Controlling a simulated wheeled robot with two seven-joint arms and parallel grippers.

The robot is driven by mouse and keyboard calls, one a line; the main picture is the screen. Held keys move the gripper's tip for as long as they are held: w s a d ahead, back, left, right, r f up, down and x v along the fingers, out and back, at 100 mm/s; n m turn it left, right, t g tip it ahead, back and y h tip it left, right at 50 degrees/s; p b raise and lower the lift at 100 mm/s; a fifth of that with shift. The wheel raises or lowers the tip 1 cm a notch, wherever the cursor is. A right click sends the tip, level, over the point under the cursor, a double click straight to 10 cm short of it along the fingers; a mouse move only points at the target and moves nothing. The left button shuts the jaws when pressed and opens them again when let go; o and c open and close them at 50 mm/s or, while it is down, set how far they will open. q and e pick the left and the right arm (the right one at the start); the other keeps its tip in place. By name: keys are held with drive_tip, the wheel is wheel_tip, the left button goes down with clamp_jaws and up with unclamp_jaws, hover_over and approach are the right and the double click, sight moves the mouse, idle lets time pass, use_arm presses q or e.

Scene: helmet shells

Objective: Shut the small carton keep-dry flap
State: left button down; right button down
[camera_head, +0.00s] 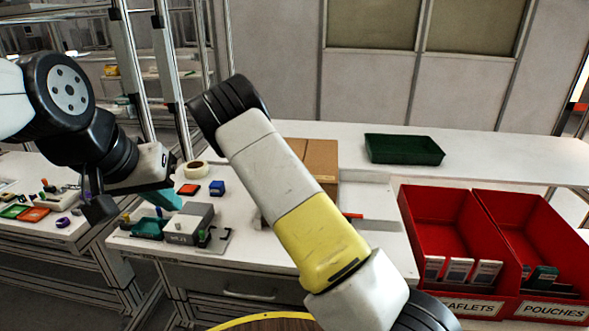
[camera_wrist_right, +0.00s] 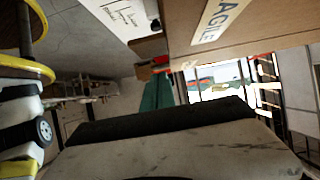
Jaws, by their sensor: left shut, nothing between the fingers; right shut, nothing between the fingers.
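A brown carton (camera_head: 318,158) stands on the white bench behind my right arm, which hides part of it. In the right wrist view a brown carton face (camera_wrist_right: 245,45) with a printed label fills the upper right, close to the camera. I cannot make out the keep-dry flap or how far it is open.
Red bins (camera_head: 455,225) marked leaflets and pouches stand at the right. A dark green tray (camera_head: 403,149) lies at the back. A grey block (camera_head: 188,222), a blue block (camera_head: 217,188) and a tape roll (camera_head: 195,170) lie left of the carton.

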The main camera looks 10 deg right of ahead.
drive_tip(key=shift+a+f, duration=0.1)
drive_tip(key=shift+f, duration=0.3)
drive_tip(key=shift+s+a+f, duration=0.1)
drive_tip(key=shift+f, duration=0.2)
drive_tip(key=shift+r, duration=0.15)
